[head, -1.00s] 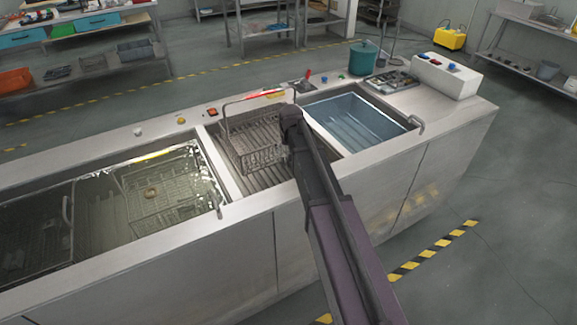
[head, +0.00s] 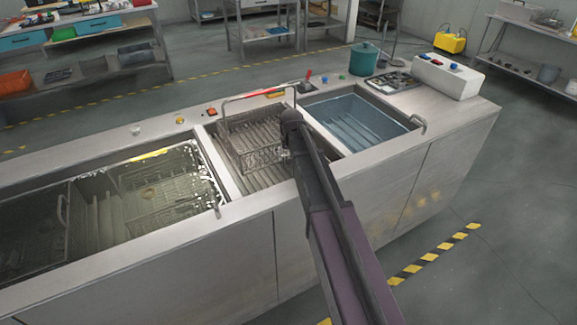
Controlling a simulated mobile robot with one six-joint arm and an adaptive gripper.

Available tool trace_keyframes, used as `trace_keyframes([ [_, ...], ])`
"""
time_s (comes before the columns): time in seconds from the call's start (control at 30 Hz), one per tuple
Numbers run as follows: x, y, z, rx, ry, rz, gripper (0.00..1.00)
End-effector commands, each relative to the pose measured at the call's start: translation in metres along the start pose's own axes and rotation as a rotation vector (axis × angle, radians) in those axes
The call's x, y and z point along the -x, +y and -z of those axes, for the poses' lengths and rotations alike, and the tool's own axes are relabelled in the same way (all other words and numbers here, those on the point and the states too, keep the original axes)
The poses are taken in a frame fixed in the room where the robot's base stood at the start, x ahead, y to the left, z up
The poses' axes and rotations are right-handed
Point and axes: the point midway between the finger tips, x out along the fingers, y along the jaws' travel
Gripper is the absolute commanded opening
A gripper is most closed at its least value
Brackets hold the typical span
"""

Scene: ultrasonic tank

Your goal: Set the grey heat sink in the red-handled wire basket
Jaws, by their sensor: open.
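The wire basket (head: 238,140) with red on its raised handle (head: 262,91) stands in the middle bay of the steel counter. My gripper (head: 284,153) points down at the basket's right side, below the end of my arm. It shows only as a small shape, partly hidden by my arm, and it is open. I cannot make out the grey heat sink. The right part of the basket's inside is partly covered by my arm.
The left tank holds liquid and wire baskets, one (head: 155,195) near its right end. A blue-lined basin (head: 358,122) lies right of the middle bay. A green pot (head: 363,58) and white control box (head: 446,76) stand at the back right.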

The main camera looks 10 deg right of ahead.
Motion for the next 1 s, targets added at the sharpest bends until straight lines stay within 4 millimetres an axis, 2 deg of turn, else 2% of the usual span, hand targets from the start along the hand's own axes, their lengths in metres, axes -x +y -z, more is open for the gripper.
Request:
trace_keyframes([
  [0.1, -0.013, 0.0, -0.001, 0.0, 0.0, 0.0, 1.0],
  [0.3, -0.021, 0.0, 0.0, 0.0, 0.0, 0.0, 1.0],
  [0.97, -0.022, 0.0, 0.0, 0.0, 0.0, 0.0, 1.0],
  [1.0, -0.022, 0.0, 0.0, 0.0, 0.0, 0.0, 0.88],
])
